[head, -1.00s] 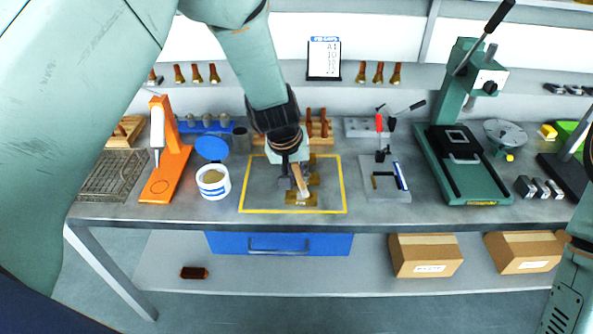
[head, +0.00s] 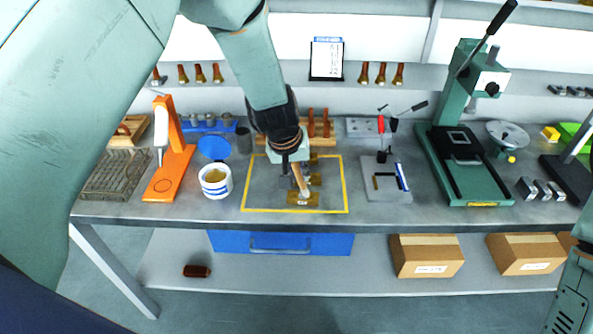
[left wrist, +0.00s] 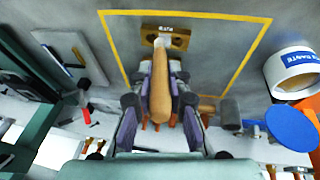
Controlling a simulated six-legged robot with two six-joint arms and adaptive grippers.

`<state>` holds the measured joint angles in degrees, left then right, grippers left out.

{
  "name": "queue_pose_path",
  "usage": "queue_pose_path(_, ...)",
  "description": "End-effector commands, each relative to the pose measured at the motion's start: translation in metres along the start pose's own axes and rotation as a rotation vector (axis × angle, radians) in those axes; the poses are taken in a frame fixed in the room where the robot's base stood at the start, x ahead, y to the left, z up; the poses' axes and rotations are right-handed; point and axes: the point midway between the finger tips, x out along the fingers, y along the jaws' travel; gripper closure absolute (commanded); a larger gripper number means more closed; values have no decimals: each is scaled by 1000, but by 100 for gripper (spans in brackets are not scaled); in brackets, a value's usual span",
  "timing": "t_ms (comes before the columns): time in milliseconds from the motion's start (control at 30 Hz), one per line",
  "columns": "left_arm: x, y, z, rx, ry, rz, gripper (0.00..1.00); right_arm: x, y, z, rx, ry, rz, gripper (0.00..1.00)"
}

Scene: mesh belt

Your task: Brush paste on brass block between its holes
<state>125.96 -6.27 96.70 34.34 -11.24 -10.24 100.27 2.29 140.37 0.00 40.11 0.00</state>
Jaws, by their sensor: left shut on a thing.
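My left gripper (head: 291,166) is shut on a brush (head: 301,181) with a wooden handle, pointing down and toward the bench front. The brush also shows in the left wrist view (left wrist: 161,88), between the two fingers. Its pale tip is at the front brass block (head: 294,198), on the part between the block's dark holes; I cannot tell how firmly it touches. In the left wrist view the block (left wrist: 172,34) shows a hole on either side of the tip. The paste tub (head: 215,184), white with a blue band, stands open at left. My right gripper is out of view.
More brass pieces lie behind the front block, inside a yellow outline (head: 345,185). An orange stand (head: 170,178) is left of the tub, and its blue lid (head: 214,147) is raised behind. A grey fixture plate (head: 385,187) and a green press (head: 465,180) stand right.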

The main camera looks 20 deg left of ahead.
Motion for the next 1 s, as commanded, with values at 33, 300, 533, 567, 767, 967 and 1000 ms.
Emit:
queue_pose_path(33,0,0,0,0,0,0,100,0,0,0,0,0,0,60)
queue_pose_path(300,0,-4,-1,-3,0,0,100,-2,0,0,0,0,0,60)
queue_pose_path(533,-1,-9,-3,-2,0,0,100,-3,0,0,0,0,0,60)
queue_pose_path(567,-1,-10,-3,-2,0,-1,100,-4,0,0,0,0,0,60)
queue_pose_path(767,-17,-8,-10,-1,4,0,100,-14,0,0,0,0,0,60)
queue_pose_path(967,-30,-6,-13,-2,1,-2,100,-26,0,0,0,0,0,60)
queue_pose_path(1000,-32,-6,-14,-2,1,-2,100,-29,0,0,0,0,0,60)
